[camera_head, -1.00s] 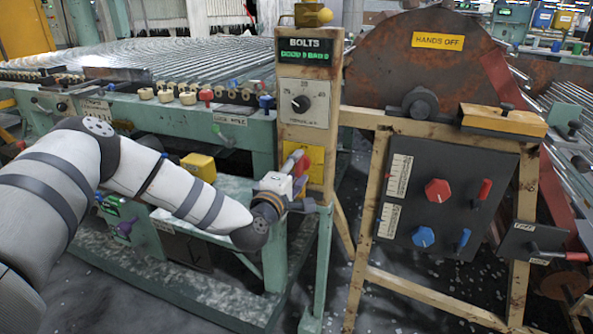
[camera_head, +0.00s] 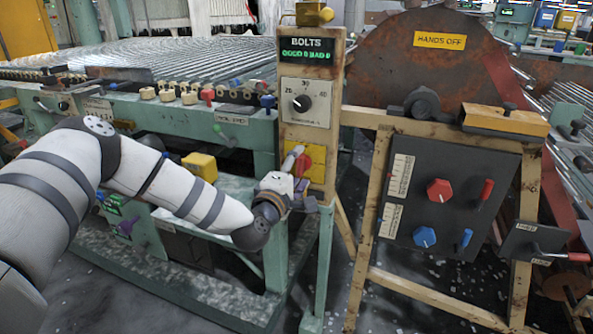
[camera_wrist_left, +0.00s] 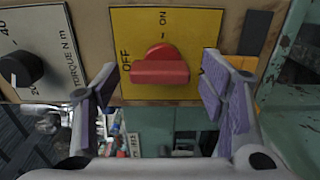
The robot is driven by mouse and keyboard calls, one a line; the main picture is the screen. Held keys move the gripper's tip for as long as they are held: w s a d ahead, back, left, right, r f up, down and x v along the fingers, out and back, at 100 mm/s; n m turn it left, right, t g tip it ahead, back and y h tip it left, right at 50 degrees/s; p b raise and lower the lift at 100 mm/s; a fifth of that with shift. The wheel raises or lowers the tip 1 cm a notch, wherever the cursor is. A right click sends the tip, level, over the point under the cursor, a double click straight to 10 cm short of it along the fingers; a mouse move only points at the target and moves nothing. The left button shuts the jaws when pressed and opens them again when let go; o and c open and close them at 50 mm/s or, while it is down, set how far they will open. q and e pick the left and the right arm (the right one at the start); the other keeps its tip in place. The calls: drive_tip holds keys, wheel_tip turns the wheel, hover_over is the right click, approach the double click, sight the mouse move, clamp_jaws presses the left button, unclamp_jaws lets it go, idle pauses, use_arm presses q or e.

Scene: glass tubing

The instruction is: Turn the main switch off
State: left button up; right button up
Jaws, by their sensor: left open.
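The main switch (camera_wrist_left: 160,66) is a red knob on a yellow plate (camera_wrist_left: 185,30) marked OFF and ON. In the left wrist view its wide grip bar lies level, with OFF to its left and ON above. My left gripper (camera_wrist_left: 157,80) is open, with a purple-padded finger on each side of the knob and visible gaps to it. In the head view the gripper (camera_head: 300,178) is at the yellow plate (camera_head: 317,168) on the post and partly covers the switch. My right gripper is not in view.
Above the plate is a black torque dial (camera_head: 302,103) and a green-lit BOLTS display (camera_head: 306,53). A dark panel (camera_head: 455,185) with red and blue knobs and levers stands to the right. A green bench (camera_head: 150,120) with small levers is behind my arm.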

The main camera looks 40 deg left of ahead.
use_arm(q)
drive_tip(key=v, duration=1.2)
drive_tip(key=s+d+f+m+g+h+p, duration=0.1)
drive_tip(key=s+d+f+m+g+h, duration=0.4)
drive_tip(key=d+f, duration=0.3)
drive_tip(key=s+d+f+m+g+h+p, duration=0.1)
drive_tip(key=s+d+f+m+g+h, duration=0.15)
drive_tip(key=s+d+f+m, duration=0.4)
drive_tip(key=s+a+f+m+g+y, duration=0.1)
drive_tip(key=s+f+m+g, duration=0.1)
drive_tip(key=s, duration=0.8)
drive_tip(key=s+f+m+g+y+p, duration=0.1)
drive_tip(key=s+m+g, duration=0.3)
drive_tip(key=s, duration=0.6)
drive_tip(key=s+a+f+m+g+y+p, duration=0.1)
drive_tip(key=s+f+m+g, duration=0.2)
drive_tip(key=s+g, duration=0.3)
drive_tip(key=s, duration=0.4)
drive_tip(key=shift+a+f+g, duration=0.3)
drive_tip(key=shift+a+g, duration=0.05)
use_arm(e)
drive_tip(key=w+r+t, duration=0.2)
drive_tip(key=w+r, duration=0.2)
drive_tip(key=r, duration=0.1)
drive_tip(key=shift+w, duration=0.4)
